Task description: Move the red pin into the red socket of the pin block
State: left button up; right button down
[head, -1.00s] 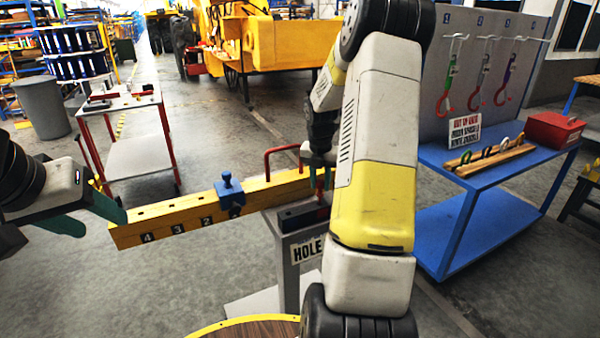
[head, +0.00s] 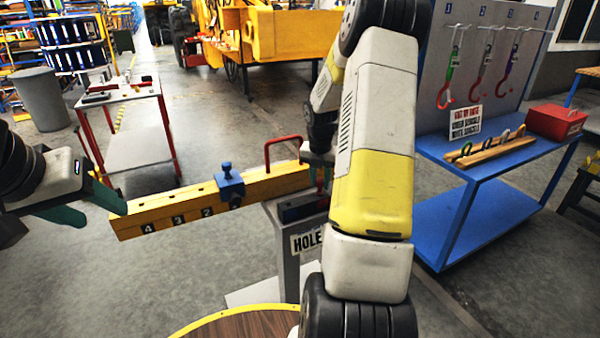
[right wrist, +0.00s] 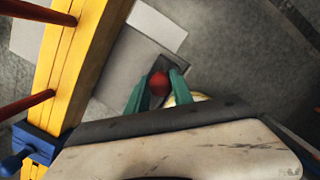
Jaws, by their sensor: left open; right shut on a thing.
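My right gripper (right wrist: 159,92) is shut on the red pin (right wrist: 159,83), whose round red end shows between the teal fingertips in the right wrist view. In the head view my right arm hides most of this gripper and the pin. A dark block (head: 298,210), apparently the pin block, sits on a grey stand marked HOLE, just below the right gripper; part of it also shows in the right wrist view (right wrist: 180,63). The red socket cannot be made out.
The yellow beam (head: 183,212), with numbers, a blue clamp (head: 230,185) and a red handle (head: 267,155), runs close beside the stand. A blue bench (head: 480,190) with hooks stands at right. A round wooden top (head: 245,324) is in front.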

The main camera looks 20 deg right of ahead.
jog(key=c, duration=1)
grip_release()
jog(key=shift+c, duration=0.2)
jog(key=shift+r, duration=0.1)
jog(key=r, duration=0.7)
jog(key=shift+s+a, duration=0.35)
jog(key=shift+s+r, duration=0.1)
jog(key=shift+r, duration=0.15)
